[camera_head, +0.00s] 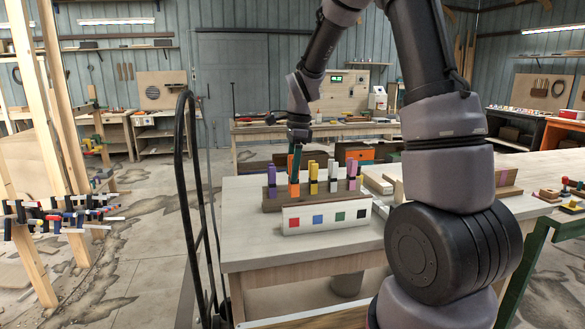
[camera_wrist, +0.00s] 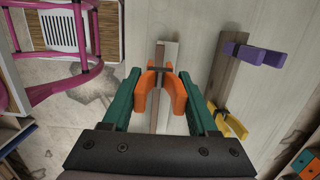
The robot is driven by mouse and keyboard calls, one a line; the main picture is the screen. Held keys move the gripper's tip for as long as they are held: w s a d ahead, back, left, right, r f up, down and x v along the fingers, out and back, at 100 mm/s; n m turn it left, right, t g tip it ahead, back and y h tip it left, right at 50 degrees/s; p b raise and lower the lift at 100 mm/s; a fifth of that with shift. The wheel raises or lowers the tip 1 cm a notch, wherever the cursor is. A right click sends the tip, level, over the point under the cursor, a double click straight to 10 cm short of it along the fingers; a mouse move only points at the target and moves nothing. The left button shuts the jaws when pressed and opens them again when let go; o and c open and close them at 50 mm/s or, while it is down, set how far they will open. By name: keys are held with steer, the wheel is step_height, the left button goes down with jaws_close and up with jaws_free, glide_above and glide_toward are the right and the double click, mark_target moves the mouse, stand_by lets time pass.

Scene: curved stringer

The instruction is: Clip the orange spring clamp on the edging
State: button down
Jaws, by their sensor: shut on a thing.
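My gripper (camera_head: 296,150) reaches down at the left part of the table. Its green fingers (camera_wrist: 159,88) are shut on the orange spring clamp (camera_wrist: 174,92), one on each side. The clamp also shows in the head view (camera_head: 294,178), between a purple clamp (camera_head: 272,176) and a yellow clamp (camera_head: 313,178). In the wrist view, the orange clamp lies over a narrow brown strip (camera_wrist: 160,56) beside a pale strip. Whether its jaws touch or grip that strip is unclear. The wrist view shows the rack (camera_wrist: 228,80) with purple and yellow clamps to the right, apart from the orange clamp.
A white block (camera_head: 327,216) with coloured squares stands in front of the clamp row. A black hand truck (camera_head: 185,180) stands left of the table. The table's front left (camera_head: 250,240) is bare.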

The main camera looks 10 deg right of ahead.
mark_target(292, 184)
steer(key=shift+f, duration=0.1)
steer(key=shift+f, duration=1)
steer(key=shift+f, duration=0.15)
steer(key=shift+f, duration=1.05)
steer(key=shift+f, duration=0.1)
steer(key=shift+f, duration=0.5)
steer(key=shift+f, duration=0.1)
steer(key=shift+f, duration=0.45)
